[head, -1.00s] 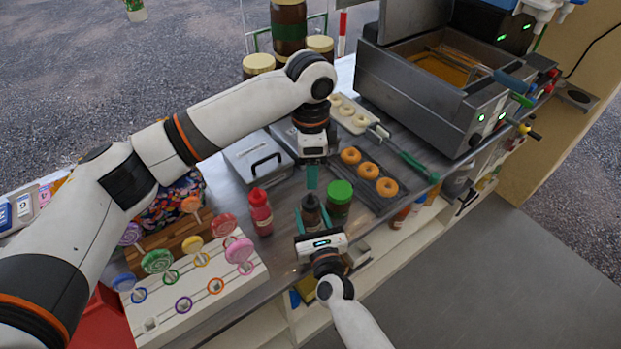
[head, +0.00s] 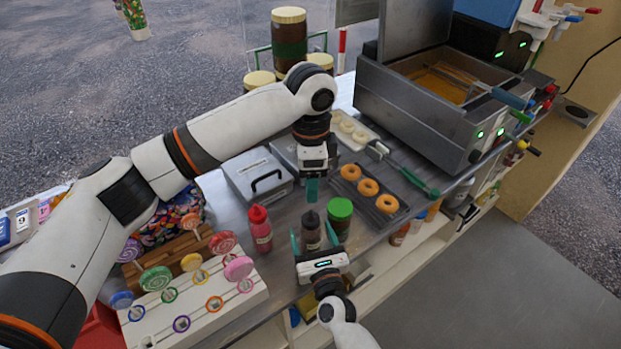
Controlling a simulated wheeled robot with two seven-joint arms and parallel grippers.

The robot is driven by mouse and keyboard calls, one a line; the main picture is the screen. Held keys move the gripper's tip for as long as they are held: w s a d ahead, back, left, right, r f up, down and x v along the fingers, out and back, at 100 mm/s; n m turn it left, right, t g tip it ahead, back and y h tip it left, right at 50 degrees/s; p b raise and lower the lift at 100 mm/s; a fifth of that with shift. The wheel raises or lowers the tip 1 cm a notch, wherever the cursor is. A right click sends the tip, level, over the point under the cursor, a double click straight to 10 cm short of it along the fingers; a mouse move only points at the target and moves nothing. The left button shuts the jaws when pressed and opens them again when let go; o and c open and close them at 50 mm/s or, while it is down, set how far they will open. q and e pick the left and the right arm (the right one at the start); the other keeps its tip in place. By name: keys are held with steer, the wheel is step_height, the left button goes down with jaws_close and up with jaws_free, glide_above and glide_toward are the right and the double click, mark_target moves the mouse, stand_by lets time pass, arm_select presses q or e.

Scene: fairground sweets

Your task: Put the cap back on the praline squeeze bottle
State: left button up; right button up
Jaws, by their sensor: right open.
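The brown praline squeeze bottle (head: 311,235) stands upright on the metal counter, with a dark grey pointed top on it. My right gripper (head: 312,238) is at the bottle from the front. Its teal fingers are open, one on each side of the bottle. No separate loose cap shows.
A green-lidded jar (head: 340,216) stands close right of the bottle, and a red squeeze bottle (head: 260,230) stands to its left. A doughnut tray (head: 395,216) lies behind right. A lollipop stand (head: 215,318) is at front left. A lidded metal box (head: 245,168) stands behind.

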arm_select(q)
step_height(320, 180, down, 2)
steer(key=shift+b, duration=0.95)
steer(key=shift+f, duration=0.15)
arm_select(e)
steer(key=v, duration=1.1)
arm_select(q)
steer(key=shift+s, duration=0.1)
arm_select(e)
steer(key=shift+s+d, duration=0.1)
steer(key=shift+s, duration=0.15)
